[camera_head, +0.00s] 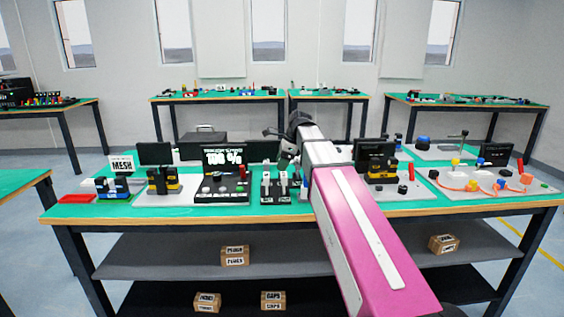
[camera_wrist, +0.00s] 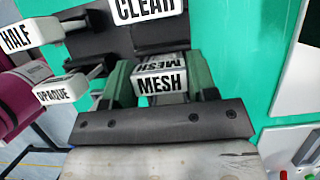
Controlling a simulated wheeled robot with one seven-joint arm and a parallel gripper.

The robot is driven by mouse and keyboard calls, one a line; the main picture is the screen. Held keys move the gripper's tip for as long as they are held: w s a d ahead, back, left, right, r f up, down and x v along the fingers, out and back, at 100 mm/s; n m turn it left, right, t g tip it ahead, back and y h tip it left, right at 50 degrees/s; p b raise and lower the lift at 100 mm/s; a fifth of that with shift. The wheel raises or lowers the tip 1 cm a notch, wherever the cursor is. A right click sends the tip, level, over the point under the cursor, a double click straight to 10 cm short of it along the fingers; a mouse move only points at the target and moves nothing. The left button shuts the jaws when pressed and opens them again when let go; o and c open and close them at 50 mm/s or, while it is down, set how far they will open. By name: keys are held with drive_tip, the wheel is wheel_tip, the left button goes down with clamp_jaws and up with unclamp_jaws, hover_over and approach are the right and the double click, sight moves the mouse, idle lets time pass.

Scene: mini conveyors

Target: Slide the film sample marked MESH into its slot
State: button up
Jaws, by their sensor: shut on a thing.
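The film sample marked MESH (camera_wrist: 160,84) is a white-topped piece between the green fingers of my gripper (camera_wrist: 158,70) in the wrist view. The fingers are shut on it from both sides. Samples marked CLEAR (camera_wrist: 148,9), HALF (camera_wrist: 30,35) and OPAQUE (camera_wrist: 62,90) are close by, at the top and left of that view. In the head view, my gripper (camera_head: 287,153) is above a dark rack (camera_head: 280,199) with white upright pieces. A white sign reading MESH (camera_head: 121,164) stands over a small device at the table's left. I cannot make out the slot.
Left of the rack is a black panel with a display (camera_head: 223,158). A device with a dark screen (camera_head: 375,153) is right of my arm. A red tray (camera_head: 76,198) lies at the left edge. Green tabletop (camera_wrist: 262,70) is bare right of my gripper.

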drive_tip(key=o, duration=1.1)
drive_tip(key=shift+c, duration=0.2)
drive_tip(key=v, duration=1)
drive_tip(key=shift+d+r, duration=0.2)
drive_tip(key=shift+r, duration=0.1)
